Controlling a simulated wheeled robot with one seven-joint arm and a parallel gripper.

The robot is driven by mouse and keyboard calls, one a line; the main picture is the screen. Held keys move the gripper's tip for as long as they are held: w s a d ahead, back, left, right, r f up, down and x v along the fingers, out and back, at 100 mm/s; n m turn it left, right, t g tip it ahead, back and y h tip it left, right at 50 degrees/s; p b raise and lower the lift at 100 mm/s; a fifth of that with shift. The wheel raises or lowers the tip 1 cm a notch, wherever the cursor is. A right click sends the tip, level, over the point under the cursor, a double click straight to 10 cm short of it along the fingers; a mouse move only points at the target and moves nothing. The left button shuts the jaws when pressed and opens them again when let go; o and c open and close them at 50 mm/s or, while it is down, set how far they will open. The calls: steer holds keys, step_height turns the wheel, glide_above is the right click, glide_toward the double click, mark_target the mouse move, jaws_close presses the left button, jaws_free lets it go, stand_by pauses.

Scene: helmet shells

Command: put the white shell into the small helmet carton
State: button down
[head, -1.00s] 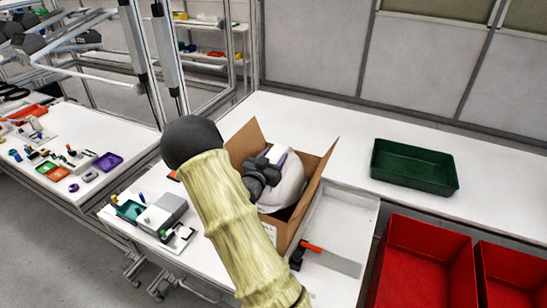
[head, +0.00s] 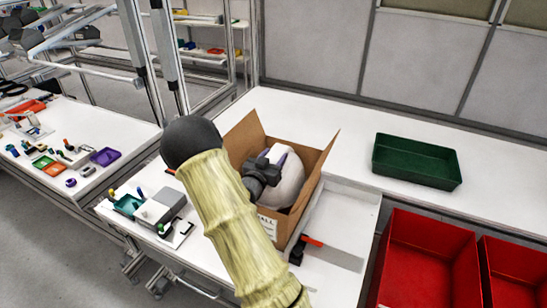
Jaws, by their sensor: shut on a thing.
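The white shell (head: 289,182) is inside the open cardboard carton (head: 311,162) on the white table, and it mostly fills the space that I can see between the flaps. My gripper (head: 270,163) is at the shell's upper left edge, shut on it, with its dark wrist above the carton. My arm hides the carton's left front side and part of the shell. The carton's front carries a label with partly visible letters ending in "ALL". I cannot see whether the shell touches the carton's bottom.
A dark green tray (head: 417,160) stands on the table to the right. Two red bins (head: 427,262) stand at the lower right. An orange-and-black tool (head: 304,247) lies before the carton. A grey box (head: 160,208) and small parts lie left of my arm.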

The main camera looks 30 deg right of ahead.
steer(key=shift+f+b, duration=0.85)
steer(key=shift+f, duration=0.15)
steer(key=c, duration=0.6)
jaws_free()
steer(key=shift+r, duration=0.1)
step_height(320, 180, up, 10)
steer(key=shift+f+b, duration=0.1)
steer(key=shift+b, duration=0.2)
